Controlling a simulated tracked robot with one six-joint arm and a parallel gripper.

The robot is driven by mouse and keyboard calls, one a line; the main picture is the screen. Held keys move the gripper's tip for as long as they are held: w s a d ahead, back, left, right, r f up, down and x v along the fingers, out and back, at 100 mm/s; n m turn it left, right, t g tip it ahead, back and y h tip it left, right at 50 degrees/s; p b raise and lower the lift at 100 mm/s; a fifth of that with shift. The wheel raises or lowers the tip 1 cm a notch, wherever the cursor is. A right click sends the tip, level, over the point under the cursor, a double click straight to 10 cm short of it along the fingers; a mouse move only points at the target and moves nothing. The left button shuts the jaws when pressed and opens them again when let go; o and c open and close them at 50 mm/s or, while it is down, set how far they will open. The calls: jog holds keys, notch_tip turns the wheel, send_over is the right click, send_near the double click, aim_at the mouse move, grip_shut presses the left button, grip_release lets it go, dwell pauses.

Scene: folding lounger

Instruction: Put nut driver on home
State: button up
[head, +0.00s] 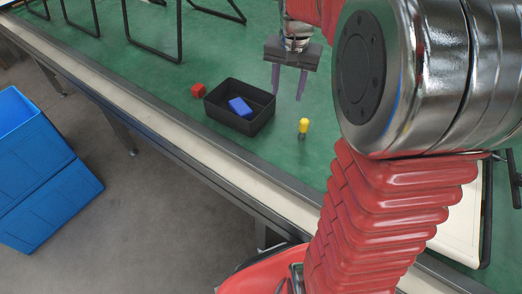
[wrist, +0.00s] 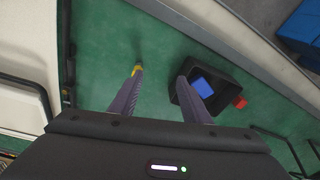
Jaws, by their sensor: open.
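A short tool with a yellow handle (head: 304,126), which looks like the nut driver, is on the green bench top to the right of the black bin. Its lower part is dark and small, and I cannot tell whether it stands or lies. In the wrist view the yellow handle (wrist: 136,70) shows at the tip of the left finger, which partly hides it. My gripper (head: 288,95) is open and empty above the bench, beyond the tool in the head view. Its fingers also show in the wrist view (wrist: 160,78). I cannot make out a marked home spot.
A black bin (head: 212,111) holds a blue block (head: 240,107). A red cube (head: 198,90) sits beside it. Black tube frames (head: 153,48) stand at the back left. A pale panel (head: 459,226) is at the right. Blue crates (head: 40,180) stand off the bench.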

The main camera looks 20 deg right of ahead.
jog(key=s+a+r+n+t, duration=0.2)
jog(key=s+a+n, duration=0.6)
jog(key=s+a, duration=0.8)
jog(key=shift+s+a+r+t+y, duration=0.25)
jog(key=shift+s+t, duration=0.65)
jog(key=shift+s, duration=0.75)
